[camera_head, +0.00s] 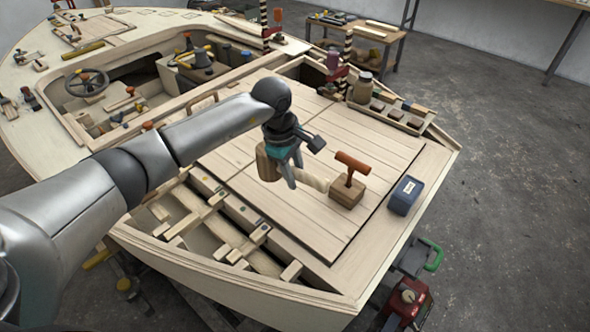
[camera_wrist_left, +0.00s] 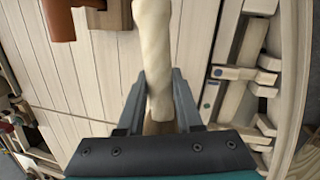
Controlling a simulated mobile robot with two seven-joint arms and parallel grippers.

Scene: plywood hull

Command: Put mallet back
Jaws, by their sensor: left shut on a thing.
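The mallet has a brown wooden head (camera_head: 267,163) and a pale handle (camera_head: 313,181). My left gripper (camera_head: 288,176) is shut on it over the planked deck. In the left wrist view the pale handle (camera_wrist_left: 155,55) runs up between the two fingers (camera_wrist_left: 158,105), and the head is mostly hidden behind the gripper. I cannot tell whether the mallet touches the deck. My right gripper is not in view.
A wooden block (camera_head: 345,195) with an orange-brown T-shaped tool (camera_head: 352,165) stands just right of the handle. A dark blue box (camera_head: 405,195) sits at the deck's right edge. A slatted open bay (camera_head: 205,220) lies left.

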